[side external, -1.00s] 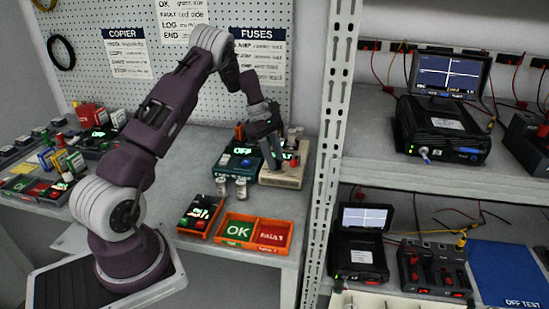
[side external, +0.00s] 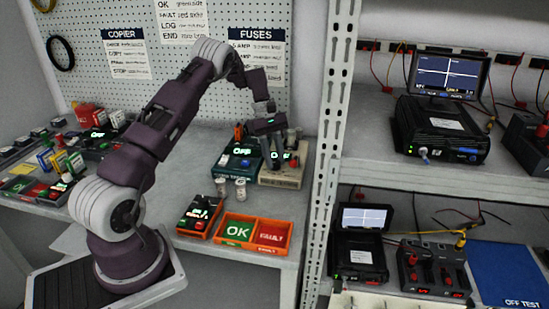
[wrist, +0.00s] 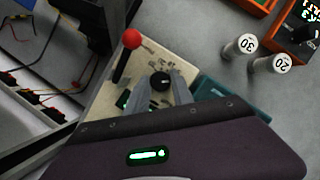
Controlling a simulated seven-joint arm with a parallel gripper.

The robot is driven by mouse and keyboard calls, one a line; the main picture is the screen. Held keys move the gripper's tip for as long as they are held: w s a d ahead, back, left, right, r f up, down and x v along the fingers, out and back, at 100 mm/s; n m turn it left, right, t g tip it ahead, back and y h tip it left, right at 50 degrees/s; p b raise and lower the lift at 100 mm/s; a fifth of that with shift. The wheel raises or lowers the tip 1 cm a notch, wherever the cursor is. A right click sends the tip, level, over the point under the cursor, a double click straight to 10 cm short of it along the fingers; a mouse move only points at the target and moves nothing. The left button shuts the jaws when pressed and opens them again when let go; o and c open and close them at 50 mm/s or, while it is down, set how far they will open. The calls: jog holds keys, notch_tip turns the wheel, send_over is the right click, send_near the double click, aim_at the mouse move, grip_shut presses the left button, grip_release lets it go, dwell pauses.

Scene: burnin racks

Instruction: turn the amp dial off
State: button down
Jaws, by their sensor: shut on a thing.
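A cream box (side external: 284,181) stands at the back of the bench, near the shelf post. In the wrist view a black dial (wrist: 160,79) sits on the cream box's top (wrist: 152,54); I take it for the amp dial, though its markings are too small to read. My gripper (side external: 274,163) points down over the box. Its two fingers (wrist: 162,84) are closed on either side of the dial. The box's green display is partly hidden by the fingers in the side view; letters like an O and an F show.
A red-knobbed lever (wrist: 131,40) rises close beside the dial. A teal box (side external: 236,164) showing OFF stands left of the cream box. Two small cylinders, 30 (wrist: 240,46) and 20 (wrist: 276,64), stand nearby. An orange OK/FAULT tray (side external: 255,232) lies in front.

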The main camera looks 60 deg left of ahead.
jog(key=c, duration=1.1)
grip_release()
jog(key=v, duration=0.7)
jog(key=shift+a, duration=0.1)
jog(key=shift+r, duration=0.1)
jog(key=s+d+r+m+t+y, duration=0.1)
jog(key=s+d+r+m, duration=0.3)
jog(key=d+r, duration=0.5)
jog(key=s+d+r+m+t+y, duration=0.1)
jog(key=s+d+r+m, duration=0.3)
jog(key=d+r, duration=0.5)
jog(key=s+d+f+m+t, duration=0.1)
jog(key=s+d+m, duration=0.2)
jog(key=s, duration=0.4)
jog(key=s+d+m+t+y, duration=0.1)
jog(key=s+d+m, duration=0.2)
jog(key=s, duration=0.4)
jog(key=s+d+f+m+t+y, duration=0.1)
jog(key=s+d+m, duration=0.2)
jog(key=s, duration=0.4)
jog(key=shift+d+f+m+t, duration=0.3)
jog(key=shift+d+m, duration=0.1)
jog(key=shift+d, duration=0.1)
